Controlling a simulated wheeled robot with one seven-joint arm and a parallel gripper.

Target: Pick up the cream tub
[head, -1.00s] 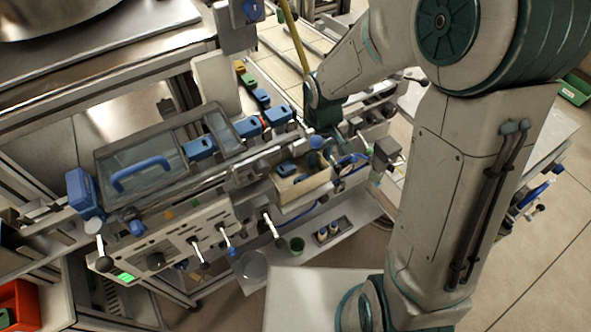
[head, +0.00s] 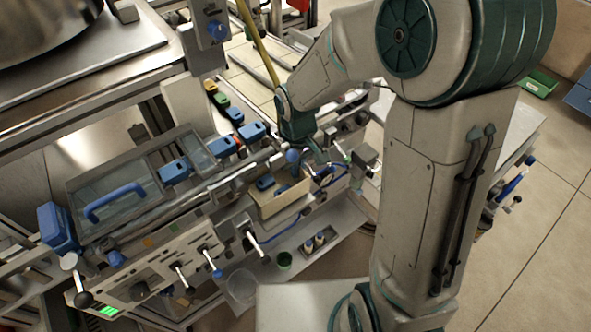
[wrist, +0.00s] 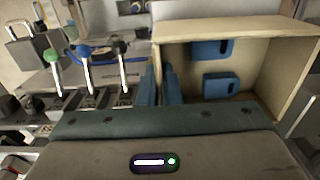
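The cream tub (head: 284,212) is an open-topped box with blue pieces in it, standing at the front of the machine in the head view. The wrist view shows it at upper right, with its far rim (wrist: 235,28) and two blue blocks inside. My gripper (wrist: 160,72) is at the tub's left wall in the wrist view, one finger outside and one inside. The fingers are close together with the thin wall between them and appear to press on it. In the head view my gripper (head: 296,158) is partly hidden by its own arm.
A clear-lidded case with a blue handle (head: 115,201) lies left of the tub. Blue blocks (head: 222,147) line the rail behind. Levers with coloured knobs (wrist: 86,50) stand close beside the gripper.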

